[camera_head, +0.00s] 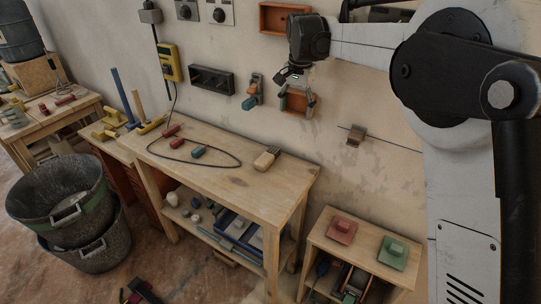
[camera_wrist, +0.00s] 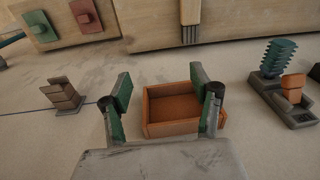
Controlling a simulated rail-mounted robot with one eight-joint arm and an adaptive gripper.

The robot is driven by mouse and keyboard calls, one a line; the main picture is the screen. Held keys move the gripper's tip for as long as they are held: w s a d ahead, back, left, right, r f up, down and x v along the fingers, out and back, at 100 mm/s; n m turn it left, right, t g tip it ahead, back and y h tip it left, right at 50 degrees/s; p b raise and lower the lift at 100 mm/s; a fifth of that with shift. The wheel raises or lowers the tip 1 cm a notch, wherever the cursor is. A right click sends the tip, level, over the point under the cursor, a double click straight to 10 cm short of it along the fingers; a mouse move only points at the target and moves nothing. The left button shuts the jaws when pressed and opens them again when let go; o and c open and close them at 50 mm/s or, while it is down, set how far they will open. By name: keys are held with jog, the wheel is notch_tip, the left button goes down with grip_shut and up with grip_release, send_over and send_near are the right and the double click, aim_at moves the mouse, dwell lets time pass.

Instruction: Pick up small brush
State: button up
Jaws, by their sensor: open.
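The small brush (camera_head: 266,160), with a pale wooden handle and dark bristles, lies near the back right of the wooden workbench (camera_head: 215,160). In the wrist view, its bristle end (camera_wrist: 190,35) shows at the bench's edge and the handle is cut off by the top of the frame. My gripper (camera_head: 297,104) is open and empty, high in front of the wall, above and apart from the brush. In the wrist view, its two green-padded fingers (camera_wrist: 163,100) are spread, with an orange wall bin (camera_wrist: 160,128) seen between and behind them.
A black cable (camera_head: 237,153) and red and teal tools lie on the bench. A lower table at the right holds a red float (camera_head: 342,230) and a green float (camera_head: 393,252). Buckets (camera_head: 60,200) stand left.

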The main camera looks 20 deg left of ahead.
jog(key=g, duration=0.1)
send_over(267, 155)
jog(key=w, duration=0.1)
notch_tip(267, 155, down, 8)
jog(key=f, duration=0.1)
jog(key=shift+h, duration=0.3)
notch_tip(267, 155, down, 8)
jog(key=shift+a, duration=0.1)
jog(key=shift+s+f+b, duration=0.25)
jog(key=shift+f, duration=1.05)
jog(key=shift+s+f+b, duration=0.2)
jog(key=shift+s+f, duration=0.05)
jog(key=shift+f, duration=1.05)
jog(key=c, duration=1.4)
jog(key=shift+o, duration=0.2)
